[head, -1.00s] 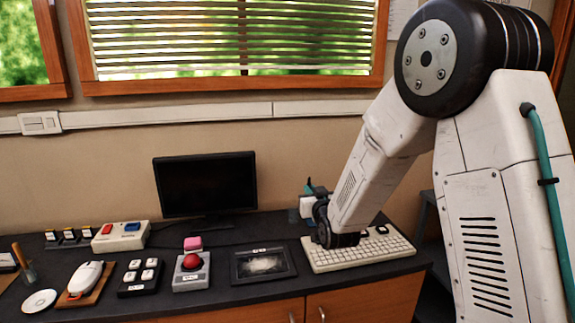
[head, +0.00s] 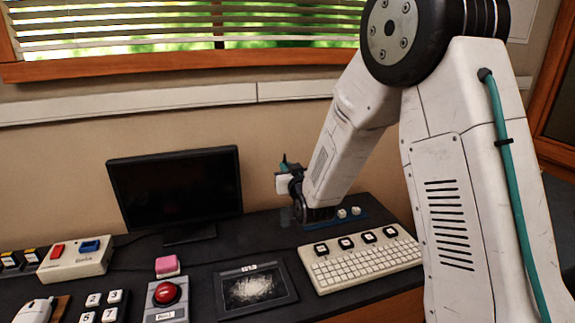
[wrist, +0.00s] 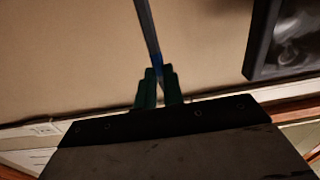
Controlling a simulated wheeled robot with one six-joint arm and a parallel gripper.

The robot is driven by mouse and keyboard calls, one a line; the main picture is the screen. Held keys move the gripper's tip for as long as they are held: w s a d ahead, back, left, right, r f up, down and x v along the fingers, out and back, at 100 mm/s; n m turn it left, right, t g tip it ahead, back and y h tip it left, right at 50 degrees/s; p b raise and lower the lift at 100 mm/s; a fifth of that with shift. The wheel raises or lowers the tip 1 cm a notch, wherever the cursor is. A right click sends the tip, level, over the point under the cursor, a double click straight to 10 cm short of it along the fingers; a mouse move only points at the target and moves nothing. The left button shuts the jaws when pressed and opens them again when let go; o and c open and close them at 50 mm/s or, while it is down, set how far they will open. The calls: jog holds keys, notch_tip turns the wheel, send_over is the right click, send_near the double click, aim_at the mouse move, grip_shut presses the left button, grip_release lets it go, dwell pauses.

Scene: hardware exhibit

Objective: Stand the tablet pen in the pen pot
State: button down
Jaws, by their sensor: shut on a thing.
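My gripper (head: 284,168) is above the back of the desk, between the monitor and the keyboard. In the wrist view its teal fingers (wrist: 159,88) are shut on a thin blue-grey tablet pen (wrist: 147,28), which sticks out beyond the fingertips at a slight tilt. The pen cannot be made out clearly in the head view. A faint bluish, see-through shape (head: 286,217), perhaps the pen pot, stands on the desk just below and beside my gripper. I cannot tell whether the pen is over it.
A black monitor (head: 175,190) stands left of my gripper. A pale keyboard (head: 365,268) lies in front, with a blue strip bearing white keys (head: 342,213) behind it. A dark tablet (head: 256,290), a red button box (head: 167,294) and a pink block (head: 167,265) fill the front.

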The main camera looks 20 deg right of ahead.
notch_tip(320, 180, down, 10)
jog(key=shift+f, duration=0.15)
dwell(0.9)
jog(key=c, duration=1.4)
grip_release()
jog(key=shift+c, duration=0.2)
jog(key=shift+s, duration=0.1)
jog(key=s, duration=0.7)
jog(key=shift+s, duration=0.4)
jog(key=shift+d, duration=0.1)
